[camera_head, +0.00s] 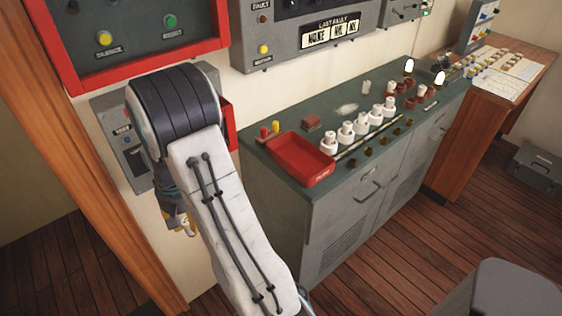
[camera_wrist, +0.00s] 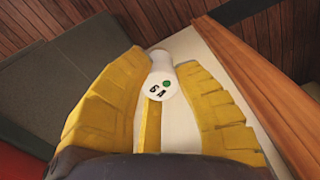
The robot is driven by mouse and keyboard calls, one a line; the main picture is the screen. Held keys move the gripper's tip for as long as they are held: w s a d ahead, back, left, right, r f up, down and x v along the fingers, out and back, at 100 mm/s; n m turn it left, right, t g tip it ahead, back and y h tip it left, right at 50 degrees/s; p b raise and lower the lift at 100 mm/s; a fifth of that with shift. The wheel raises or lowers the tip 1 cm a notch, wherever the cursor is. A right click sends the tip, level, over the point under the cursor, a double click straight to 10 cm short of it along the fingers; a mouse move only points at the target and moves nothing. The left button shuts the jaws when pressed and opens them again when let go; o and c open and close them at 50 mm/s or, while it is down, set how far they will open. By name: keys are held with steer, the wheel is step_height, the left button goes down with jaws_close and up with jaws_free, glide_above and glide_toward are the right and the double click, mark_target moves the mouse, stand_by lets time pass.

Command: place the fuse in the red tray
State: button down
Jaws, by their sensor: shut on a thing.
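My gripper (camera_wrist: 162,72) is shut on a fuse, with its yellow fingers on either side. The fuse (camera_wrist: 164,88) is white with a green dot and dark lettering on its end. In the head view my gripper (camera_head: 182,222) is low beside the wall, left of the cabinet and mostly hidden behind my arm. I cannot make out the fuse clearly there. The red tray (camera_head: 301,160) sits on the near left corner of the cabinet top, to the right of my gripper, and looks empty.
Several white fuses (camera_head: 346,134) stand in a row on the green cabinet top (camera_head: 285,131), right of the tray. A red and a yellow small item (camera_head: 270,130) stand behind the tray. A wooden post (camera_head: 95,160) is left of my arm. Wall panels (camera_head: 325,35) hang above.

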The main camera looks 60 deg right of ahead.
steer(key=s+d+r+m, duration=0.5)
steer(key=s+d+m, duration=0.2)
steer(key=d, duration=0.7)
steer(key=s+d+r+m, duration=0.5)
steer(key=s+d+m, duration=0.2)
steer(key=s+d, duration=0.5)
steer(key=s+d+r+m, duration=0.5)
steer(key=s+d+m, duration=0.3)
steer(key=d, duration=0.8)
steer(key=shift+s+r, duration=0.15)
steer(key=shift+s, duration=0.95)
